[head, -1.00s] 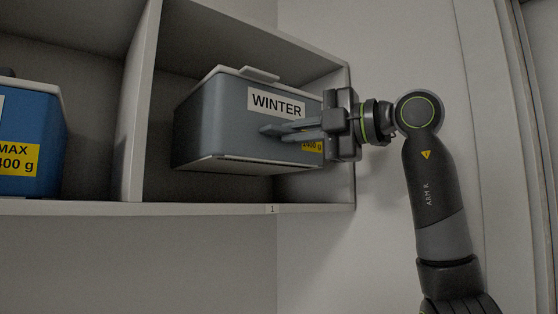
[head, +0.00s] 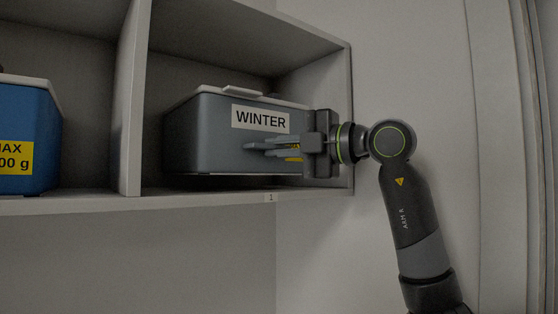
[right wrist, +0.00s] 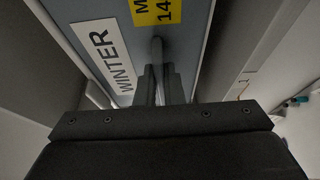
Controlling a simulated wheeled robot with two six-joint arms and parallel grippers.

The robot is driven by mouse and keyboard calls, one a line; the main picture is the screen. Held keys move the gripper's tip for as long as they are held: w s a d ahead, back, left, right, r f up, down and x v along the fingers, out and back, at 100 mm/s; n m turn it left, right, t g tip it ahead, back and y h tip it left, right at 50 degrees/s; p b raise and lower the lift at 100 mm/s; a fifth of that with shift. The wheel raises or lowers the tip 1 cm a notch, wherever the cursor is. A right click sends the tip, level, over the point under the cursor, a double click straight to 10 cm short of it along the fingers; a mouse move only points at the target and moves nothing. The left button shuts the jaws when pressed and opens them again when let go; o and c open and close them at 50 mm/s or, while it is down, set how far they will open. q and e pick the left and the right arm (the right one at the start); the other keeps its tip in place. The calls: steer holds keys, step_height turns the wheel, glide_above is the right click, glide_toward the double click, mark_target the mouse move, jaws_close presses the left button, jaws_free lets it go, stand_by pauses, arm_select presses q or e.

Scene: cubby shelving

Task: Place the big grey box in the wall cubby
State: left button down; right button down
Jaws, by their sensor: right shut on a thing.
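The big grey box (head: 205,140) has a pale lid and a WINTER label. It is inside the right compartment of the wall cubby (head: 230,199), close above its floor and nearly level. In the right wrist view, the grey box (right wrist: 85,15) fills the upper middle, with the fingers (right wrist: 160,85) closed around a handle-like bar. Whether the box touches the cubby floor is hard to tell. My left gripper is out of view.
The cubby's right side wall (head: 340,90) is close to my right gripper. The wall below the cubby is bare.

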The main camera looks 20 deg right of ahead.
mark_target(262, 164)
step_height(262, 164, down, 2)
steer(key=shift+w+f+p, duration=0.1)
steer(key=shift+p, duration=0.7)
steer(key=shift+w+f, duration=0.1)
steer(key=shift+f, duration=0.1)
steer(key=shift+a, duration=0.1)
steer(key=c, duration=2)
jaws_free()
steer(key=shift+f, duration=0.3)
steer(key=o, duration=0.5)
steer(key=shift+r, duration=0.1)
steer(key=shift+c, duration=0.2)
